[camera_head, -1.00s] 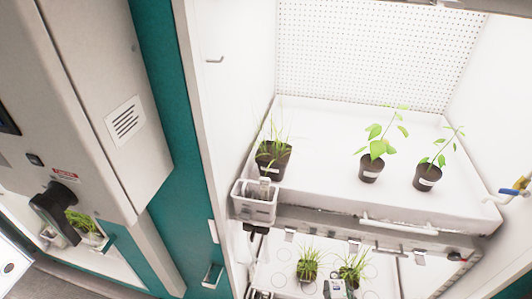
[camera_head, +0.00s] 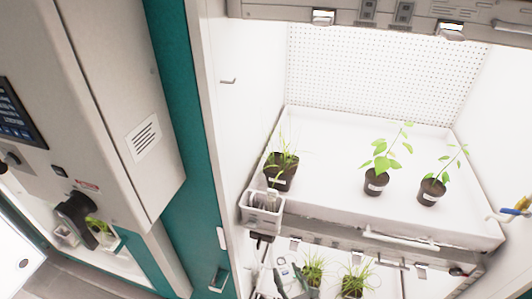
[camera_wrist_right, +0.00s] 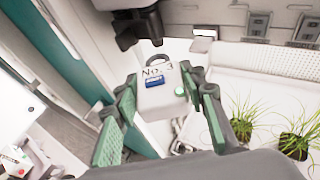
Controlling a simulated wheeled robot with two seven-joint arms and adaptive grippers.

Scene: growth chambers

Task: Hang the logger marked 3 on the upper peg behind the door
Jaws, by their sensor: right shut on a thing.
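A thin peg (camera_head: 228,81) sticks out high on the white panel at the chamber's left, well above the gripper. I cannot make out a lower peg. My left gripper is not in view.
A white caddy (camera_head: 261,219) sits at the upper shelf's left front corner, with a black fitting (camera_head: 262,237) below it. Several potted plants stand on the shelves, one (camera_head: 281,171) near the caddy. A white handle (camera_head: 400,240) runs along the shelf front. Space around the peg is clear.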

